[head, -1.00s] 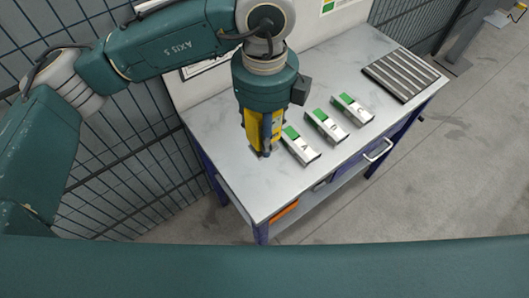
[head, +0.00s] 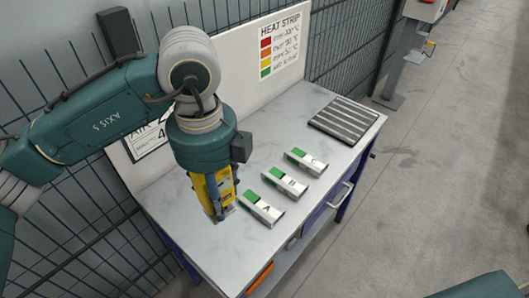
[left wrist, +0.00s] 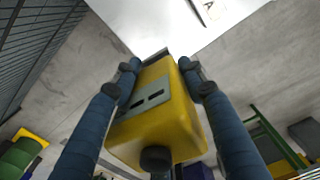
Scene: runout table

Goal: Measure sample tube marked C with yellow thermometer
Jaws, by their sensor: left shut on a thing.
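The yellow thermometer (head: 202,192) is between the fingers of my left gripper (head: 222,212), low over the near left part of the table. In the left wrist view the thermometer (left wrist: 180,125) is a boxy yellow body with a grey panel, and both blue fingers of the left gripper (left wrist: 158,72) close on its sides. Three silver samples with green ends lie in a row: the one marked A (head: 266,210) just right of the gripper, a middle one (head: 288,183) with an unclear letter, and the farthest (head: 308,163), whose small mark looks like C. My right gripper is out of view.
The grey table (head: 335,170) has bare surface between the samples and a ribbed dark rack (head: 344,120) at its far end. A white back panel with a heat strip chart (head: 280,45) and a mesh fence (head: 345,40) stand behind.

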